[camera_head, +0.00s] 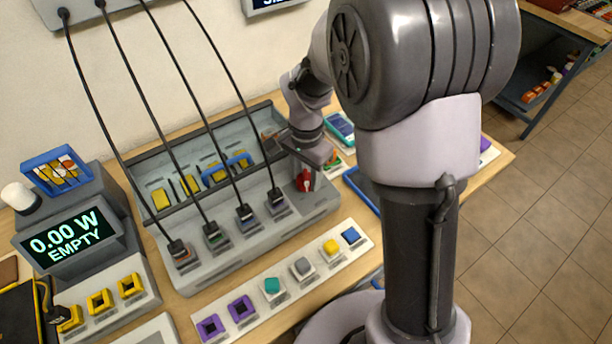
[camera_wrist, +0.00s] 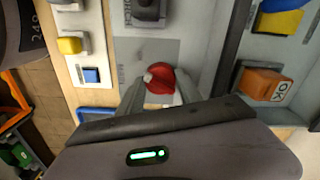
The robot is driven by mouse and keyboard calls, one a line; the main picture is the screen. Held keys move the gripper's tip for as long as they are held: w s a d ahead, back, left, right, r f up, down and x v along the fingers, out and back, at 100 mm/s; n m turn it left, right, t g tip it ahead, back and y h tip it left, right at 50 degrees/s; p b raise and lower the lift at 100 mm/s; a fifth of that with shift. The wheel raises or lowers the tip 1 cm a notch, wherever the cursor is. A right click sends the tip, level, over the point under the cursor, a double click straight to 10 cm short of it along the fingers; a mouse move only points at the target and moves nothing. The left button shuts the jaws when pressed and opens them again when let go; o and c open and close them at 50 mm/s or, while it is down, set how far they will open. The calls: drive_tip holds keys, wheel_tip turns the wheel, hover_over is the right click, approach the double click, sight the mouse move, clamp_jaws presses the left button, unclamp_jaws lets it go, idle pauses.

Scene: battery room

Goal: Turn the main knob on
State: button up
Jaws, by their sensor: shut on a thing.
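The red main knob (camera_head: 304,181) sits at the right end of the grey charging panel (camera_head: 205,275). In the wrist view the red knob (camera_wrist: 161,80) is between the two fingers of my gripper (camera_wrist: 160,92). The fingers are shut on the knob, one on each side. A pale mark shows on the knob's left side in the wrist view. In the head view my gripper (camera_head: 304,165) comes down onto the knob from above and hides part of it. Any lettering around the knob is too small to read.
Several black cables hang from the wall unit to plugs on the panel. A display (camera_head: 68,239) at the left reads "0.00 W EMPTY". A white strip (camera_head: 325,262) with coloured blocks lies in front. An orange block marked OK (camera_wrist: 262,84) is near the knob in the wrist view.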

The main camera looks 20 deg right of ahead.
sight(306, 176)
drive_tip(key=shift+m+b, duration=0.35)
drive_tip(key=shift+m, duration=1.15)
drive_tip(key=o, duration=1.4)
drive_tip(key=shift+c, duration=0.2)
wheel_tip(306, 176, up, 17)
drive_tip(key=p, duration=0.6)
drive_tip(key=shift+r+p, duration=0.2)
drive_tip(key=shift+p, duration=0.1)
drive_tip(key=shift+s, duration=0.1)
